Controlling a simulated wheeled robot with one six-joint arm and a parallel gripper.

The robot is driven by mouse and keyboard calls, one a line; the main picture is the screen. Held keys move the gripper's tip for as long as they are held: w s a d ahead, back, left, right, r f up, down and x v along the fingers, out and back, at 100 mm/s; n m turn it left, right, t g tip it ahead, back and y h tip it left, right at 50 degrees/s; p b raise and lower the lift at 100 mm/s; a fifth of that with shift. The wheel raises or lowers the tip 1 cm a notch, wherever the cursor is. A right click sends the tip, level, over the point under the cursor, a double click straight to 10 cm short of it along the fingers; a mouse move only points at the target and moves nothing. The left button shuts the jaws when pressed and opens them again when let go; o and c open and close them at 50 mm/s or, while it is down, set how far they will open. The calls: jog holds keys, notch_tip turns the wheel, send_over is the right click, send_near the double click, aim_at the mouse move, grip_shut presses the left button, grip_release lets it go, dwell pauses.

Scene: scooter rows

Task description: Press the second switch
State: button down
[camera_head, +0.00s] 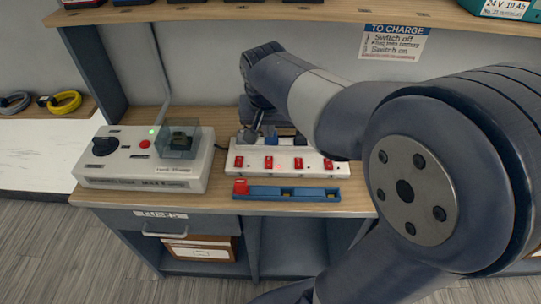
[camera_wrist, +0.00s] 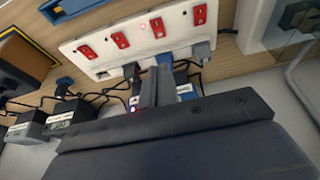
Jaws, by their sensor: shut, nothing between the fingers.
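A white power strip (camera_head: 312,168) lies on the bench with several red switches in a row. The second switch from the left (camera_head: 268,163) is red; the first (camera_head: 239,161) and third (camera_head: 298,164) flank it. In the wrist view the strip (camera_wrist: 105,65) shows from its rear side, so the row is reversed and that second switch (camera_wrist: 157,26) is second from the right. My gripper (camera_head: 271,132) is behind the strip's socket side. In the wrist view its fingers (camera_wrist: 157,75) are shut and empty, apart from the switches, near a blue plug (camera_wrist: 164,58).
A grey plug (camera_wrist: 201,50) and black cables are close to the fingers. A blue tray (camera_head: 305,193) lies in front of the strip. A white charger box (camera_head: 110,175) with a dial stands to the left. A shelf (camera_head: 200,11) overhangs behind.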

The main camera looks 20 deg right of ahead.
aim_at(270, 159)
jog(key=shift+w+d+r+b, duration=0.1)
jog(key=shift+d+r+b, duration=0.05)
jog(key=shift+b, duration=0.55)
jog(key=x, duration=0.4)
jog(key=b+x, duration=0.1)
jog(key=x, duration=0.9)
jog(key=shift+s, duration=0.3)
jog(key=shift+w+f+b, duration=0.1)
jog(key=shift+f+b, duration=0.35)
jog(key=shift+r, duration=0.1)
